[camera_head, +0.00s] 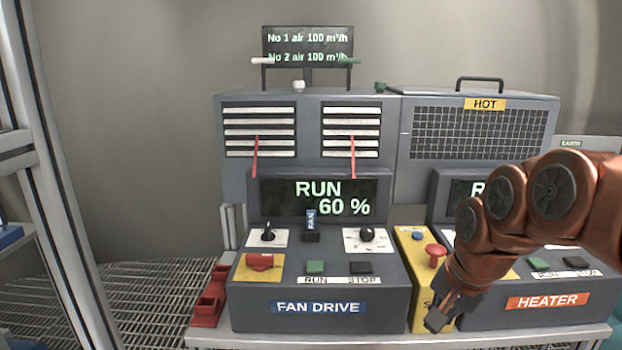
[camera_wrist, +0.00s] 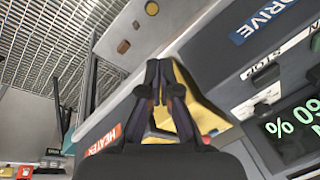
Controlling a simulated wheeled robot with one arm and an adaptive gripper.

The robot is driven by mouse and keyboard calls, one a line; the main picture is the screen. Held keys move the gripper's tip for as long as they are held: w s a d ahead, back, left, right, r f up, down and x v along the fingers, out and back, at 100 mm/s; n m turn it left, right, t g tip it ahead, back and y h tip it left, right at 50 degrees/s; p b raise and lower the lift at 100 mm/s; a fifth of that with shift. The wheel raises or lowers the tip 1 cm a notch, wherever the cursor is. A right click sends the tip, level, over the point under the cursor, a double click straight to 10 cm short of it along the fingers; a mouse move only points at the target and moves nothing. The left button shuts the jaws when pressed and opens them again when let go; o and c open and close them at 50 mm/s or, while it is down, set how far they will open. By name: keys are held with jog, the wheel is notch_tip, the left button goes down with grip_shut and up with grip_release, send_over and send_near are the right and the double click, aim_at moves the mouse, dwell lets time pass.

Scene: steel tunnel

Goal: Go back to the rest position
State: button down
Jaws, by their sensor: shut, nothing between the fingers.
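My gripper (camera_head: 441,312) is shut and empty. In the head view it hangs low at the front, before the yellow box (camera_head: 415,262) between the two consoles. In the wrist view my gripper (camera_wrist: 158,72) points over the bench edge, its fingers together in front of the yellow box (camera_wrist: 188,118). I cannot tell whether it touches anything. My arm comes in from the right and covers part of the heater console (camera_head: 500,316).
The fan drive console (camera_head: 250,311) stands left, its display (camera_head: 320,198) reading RUN 60 %. A red emergency-type button (camera_head: 435,250) tops the yellow box. A grey vented cabinet (camera_head: 400,112) stands behind. A red tray (camera_head: 210,297) sits at the bench's left. Grating floor lies open at left.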

jog(key=s+a+f+n+g, duration=0.1)
jog(key=s+f+n, duration=0.1)
jog(key=s, duration=0.5)
jog(key=s+a+f+n+g, duration=0.1)
jog(key=s+f+n+g, duration=0.1)
jog(key=s, duration=0.6)
jog(key=s+f+n+g+h+p, duration=0.1)
jog(key=s+f+n, duration=0.3)
jog(key=s, duration=0.3)
jog(key=shift+s+a+f+g, duration=0.25)
jog(key=shift+a+f+g, duration=0.15)
jog(key=shift+f, duration=0.35)
